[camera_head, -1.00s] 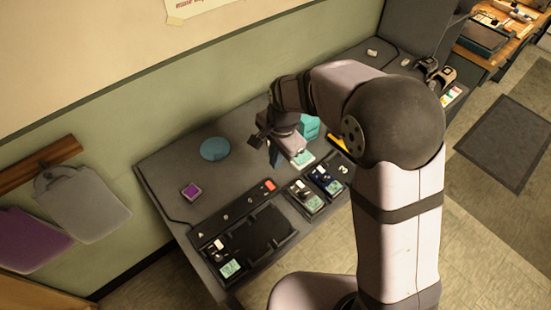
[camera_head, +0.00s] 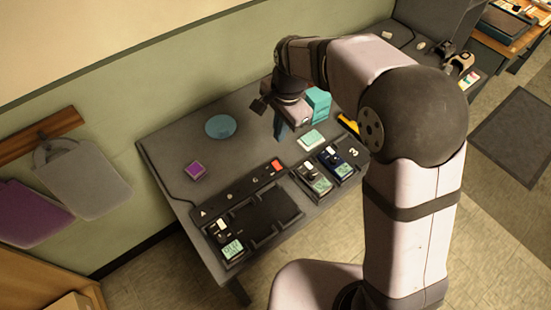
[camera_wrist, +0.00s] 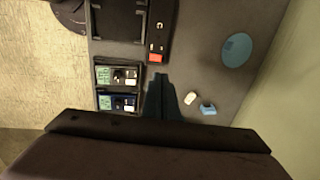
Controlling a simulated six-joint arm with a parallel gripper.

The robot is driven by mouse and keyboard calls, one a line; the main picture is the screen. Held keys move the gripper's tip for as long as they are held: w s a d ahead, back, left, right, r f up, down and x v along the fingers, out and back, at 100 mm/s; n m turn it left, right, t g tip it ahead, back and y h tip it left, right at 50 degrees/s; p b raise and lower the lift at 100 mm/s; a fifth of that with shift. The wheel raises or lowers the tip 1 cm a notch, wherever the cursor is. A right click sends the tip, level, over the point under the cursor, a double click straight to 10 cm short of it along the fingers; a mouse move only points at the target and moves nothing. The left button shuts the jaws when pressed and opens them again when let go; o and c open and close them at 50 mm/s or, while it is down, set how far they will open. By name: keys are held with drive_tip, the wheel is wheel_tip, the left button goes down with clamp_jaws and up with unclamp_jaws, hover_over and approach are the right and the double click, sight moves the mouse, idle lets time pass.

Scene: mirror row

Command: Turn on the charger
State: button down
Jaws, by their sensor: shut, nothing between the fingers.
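The charger is a long black dock (camera_head: 262,221) with open bays and a lettered strip along its back edge. A red switch (camera_head: 277,166) sits at the strip's right end; it also shows in the wrist view (camera_wrist: 155,58), just ahead of the fingertips. I cannot tell which way the switch is set. A device with a pale green screen (camera_head: 231,246) sits in the dock's left bay. My gripper (camera_head: 279,134) is shut and empty, behind and slightly right of the switch in the head view, apart from it. Its fingers also show in the wrist view (camera_wrist: 159,82).
Two more screened devices (camera_head: 316,179) (camera_head: 342,165) stand right of the dock. A mint block (camera_head: 312,139) and a teal box (camera_head: 318,103) are close to my gripper's right. A purple block (camera_head: 195,171) and a blue disc (camera_head: 220,126) lie left, with free tabletop around them.

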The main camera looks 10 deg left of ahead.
sight(277, 166)
idle(0.3)
drive_tip(key=f+p, duration=0.1)
drive_tip(key=f, duration=0.3)
drive_tip(key=w+a+f+p, duration=0.1)
drive_tip(key=f, duration=0.4)
drive_tip(key=f+p, duration=0.2)
drive_tip(key=f, duration=0.2)
drive_tip(key=shift+w+a+f, duration=0.2)
drive_tip(key=shift+f, duration=0.15)
drive_tip(key=shift+f, duration=0.25)
drive_tip(key=shift+s, duration=0.1)
drive_tip(key=shift+s+d+r, duration=0.1)
drive_tip(key=shift+s+d, duration=0.4)
drive_tip(key=shift+d, duration=0.05)
